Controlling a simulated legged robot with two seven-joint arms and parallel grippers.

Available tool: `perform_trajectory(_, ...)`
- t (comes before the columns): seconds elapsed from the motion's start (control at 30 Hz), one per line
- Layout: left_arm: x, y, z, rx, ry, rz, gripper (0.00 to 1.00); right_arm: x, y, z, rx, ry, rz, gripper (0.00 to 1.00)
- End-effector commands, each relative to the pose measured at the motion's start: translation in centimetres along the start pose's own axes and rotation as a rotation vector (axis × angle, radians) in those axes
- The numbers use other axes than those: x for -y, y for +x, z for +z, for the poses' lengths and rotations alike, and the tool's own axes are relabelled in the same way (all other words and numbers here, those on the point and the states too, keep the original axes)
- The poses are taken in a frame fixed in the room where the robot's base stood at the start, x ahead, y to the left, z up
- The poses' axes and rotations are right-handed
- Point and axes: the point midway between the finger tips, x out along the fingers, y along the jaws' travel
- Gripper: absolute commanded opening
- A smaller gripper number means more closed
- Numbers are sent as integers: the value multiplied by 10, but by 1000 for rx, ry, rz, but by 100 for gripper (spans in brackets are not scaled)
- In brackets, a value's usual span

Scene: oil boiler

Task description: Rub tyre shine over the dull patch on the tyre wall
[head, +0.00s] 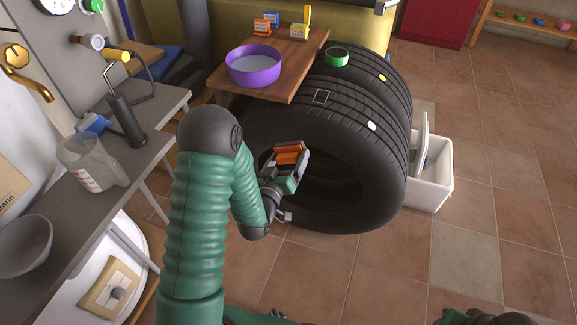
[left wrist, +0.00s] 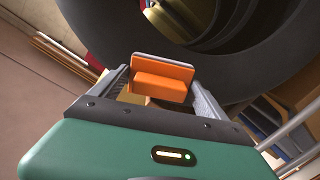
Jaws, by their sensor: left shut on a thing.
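My left gripper (head: 287,166) is shut on an orange applicator block (head: 288,148) in front of the near tyre's side wall. In the left wrist view the orange block (left wrist: 162,80) sits between the two fingers, with a flat plate facing the tyre. The near black tyre (head: 385,180) stands upright, its side wall towards me; it also fills the top of the left wrist view (left wrist: 105,30). I cannot tell whether the block touches the wall. I cannot make out a dull patch; my arm and gripper hide part of the wall.
A wooden board (head: 298,48) with a purple basin (head: 253,66) stands behind the tyre. A white bin (head: 430,180) is right of it. A grey bench (head: 150,150) with a measuring jug (head: 92,162) lies left. The tiled floor at right is mostly clear.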

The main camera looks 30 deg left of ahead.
Motion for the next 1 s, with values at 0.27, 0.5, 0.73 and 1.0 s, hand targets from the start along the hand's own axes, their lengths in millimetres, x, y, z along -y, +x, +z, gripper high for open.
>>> perform_trajectory(0.27,-2,3,-1,0,2,4,53,0,-1,0,-1,0,0,36)
perform_trajectory(0.5,-3,29,-3,0,2,3,53,0,0,0,0,0,0,36)
perform_trajectory(0.73,-3,43,-4,1,1,2,53,0,0,0,0,0,0,36)
perform_trajectory(1.0,-3,44,-4,2,1,2,53,0,0,0,0,0,0,36)
